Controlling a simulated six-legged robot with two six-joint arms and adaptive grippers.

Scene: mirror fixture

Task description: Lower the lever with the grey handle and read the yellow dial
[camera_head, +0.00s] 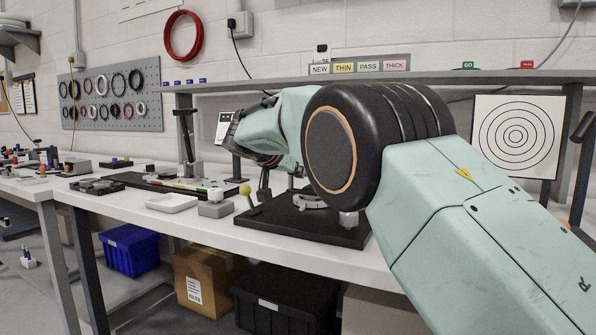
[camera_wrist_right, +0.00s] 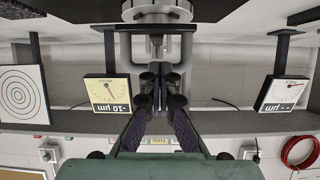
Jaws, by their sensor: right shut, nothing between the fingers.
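The yellow dial (camera_wrist_right: 108,95) hangs upside down in the right wrist view, left of my fingers. A grey bar-shaped part (camera_wrist_right: 158,16), possibly the grey handle, lies at the top centre of that view, beyond my right gripper's fingertips (camera_wrist_right: 157,80). The right gripper is shut and empty; I cannot tell whether it touches that part. My left gripper is out of view.
A white dial (camera_wrist_right: 285,95) is at the right of the wrist view. On the workbench (camera_head: 325,258), a dark base plate (camera_head: 290,232) bears a yellow-knobbed lever (camera_head: 246,190). A white tray (camera_head: 172,203) sits to its left. A ringed target (camera_head: 517,132) stands at right.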

